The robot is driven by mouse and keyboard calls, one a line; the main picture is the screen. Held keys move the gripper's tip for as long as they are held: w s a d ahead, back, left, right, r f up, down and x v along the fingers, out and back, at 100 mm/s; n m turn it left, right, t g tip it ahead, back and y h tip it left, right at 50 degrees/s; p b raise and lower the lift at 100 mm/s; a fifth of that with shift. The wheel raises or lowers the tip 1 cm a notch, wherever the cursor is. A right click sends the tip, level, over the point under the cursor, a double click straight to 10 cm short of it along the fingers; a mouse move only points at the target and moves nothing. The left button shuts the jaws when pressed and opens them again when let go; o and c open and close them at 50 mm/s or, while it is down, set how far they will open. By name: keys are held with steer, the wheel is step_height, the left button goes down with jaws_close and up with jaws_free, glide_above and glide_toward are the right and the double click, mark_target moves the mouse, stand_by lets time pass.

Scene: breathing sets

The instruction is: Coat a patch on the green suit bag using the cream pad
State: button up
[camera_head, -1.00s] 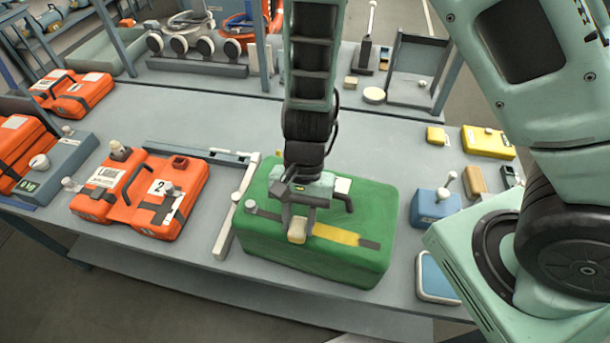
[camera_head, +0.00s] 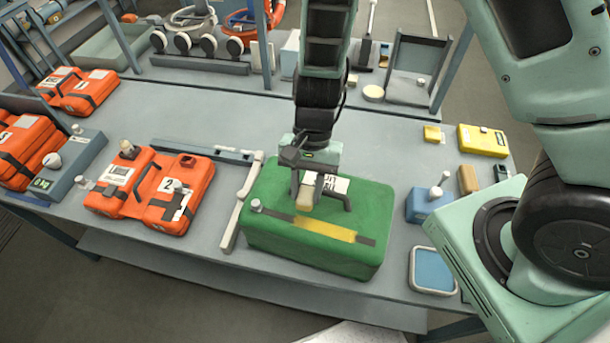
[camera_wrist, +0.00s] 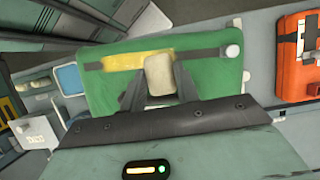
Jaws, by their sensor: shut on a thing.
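The green suit bag (camera_head: 300,251) lies on the table, with a dark strip, a black handle and a white label on its top. A yellow patch (camera_head: 326,229) covers part of the strip; it also shows in the wrist view (camera_wrist: 124,61). My gripper (camera_head: 305,190) is over the bag's top, behind the strip. It is shut on the cream pad (camera_wrist: 158,75), which also shows in the head view (camera_head: 304,198). The pad sits just beside the yellow patch in the wrist view. I cannot tell whether it touches the bag.
On the right are a blue block with a knob (camera_head: 428,204), a blue-topped tray (camera_head: 433,270) and a yellow case (camera_head: 483,140). Bare table lies behind the bag.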

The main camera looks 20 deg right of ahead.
steer(key=shift+r+p, duration=0.7)
steer(key=shift+r, duration=0.45)
steer(key=shift+w+r+p, duration=0.15)
steer(key=shift+p, duration=0.7)
